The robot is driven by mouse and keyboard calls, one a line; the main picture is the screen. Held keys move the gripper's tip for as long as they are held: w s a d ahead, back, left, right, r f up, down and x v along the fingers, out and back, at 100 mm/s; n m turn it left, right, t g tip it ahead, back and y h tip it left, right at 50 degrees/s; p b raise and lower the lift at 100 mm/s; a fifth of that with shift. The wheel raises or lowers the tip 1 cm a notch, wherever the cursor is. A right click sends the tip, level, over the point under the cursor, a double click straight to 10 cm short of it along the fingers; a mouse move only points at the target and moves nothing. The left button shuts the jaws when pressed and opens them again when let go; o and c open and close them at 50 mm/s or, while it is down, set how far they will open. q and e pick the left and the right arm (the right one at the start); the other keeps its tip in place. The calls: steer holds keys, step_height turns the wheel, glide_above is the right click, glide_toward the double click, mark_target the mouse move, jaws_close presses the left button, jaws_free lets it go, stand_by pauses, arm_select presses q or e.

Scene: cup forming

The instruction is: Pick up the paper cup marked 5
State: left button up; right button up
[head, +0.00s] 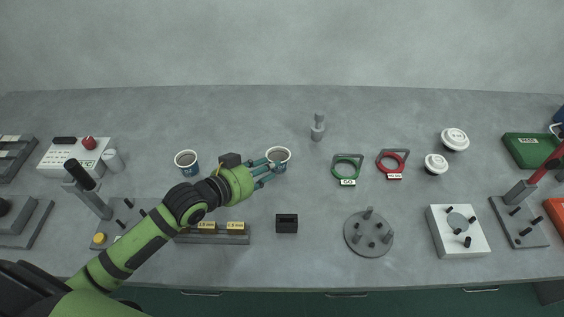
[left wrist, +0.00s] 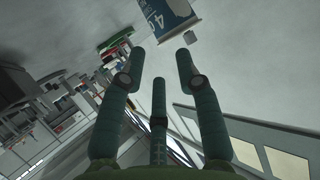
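Two white paper cups with blue bands stand upright on the grey bench in the head view: a left cup (head: 186,160) and a middle cup (head: 279,153). Their marks are too small to read there. My left gripper (head: 272,171) is at the middle cup, its fingers spread and overlapping the cup's front and left side. In the left wrist view the gripper (left wrist: 160,65) has its three fingers apart with nothing between them. A blue cup (left wrist: 166,18) lies just beyond the fingertips, cut off by the top edge; its white mark looks like a 4. My right gripper is out of view.
A black slotted block (head: 287,224) and a gauge rack (head: 225,239) stand in front of the gripper. A grey post (head: 317,127) stands behind, right of the middle cup. Bench behind the cups is clear.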

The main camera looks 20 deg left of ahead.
mark_target(288, 159)
arm_select(q)
steer(key=p+x, duration=0.1)
steer(key=x, duration=0.4)
steer(key=shift+w+d+r, duration=0.1)
steer(key=shift+w+d, duration=0.05)
jaws_close()
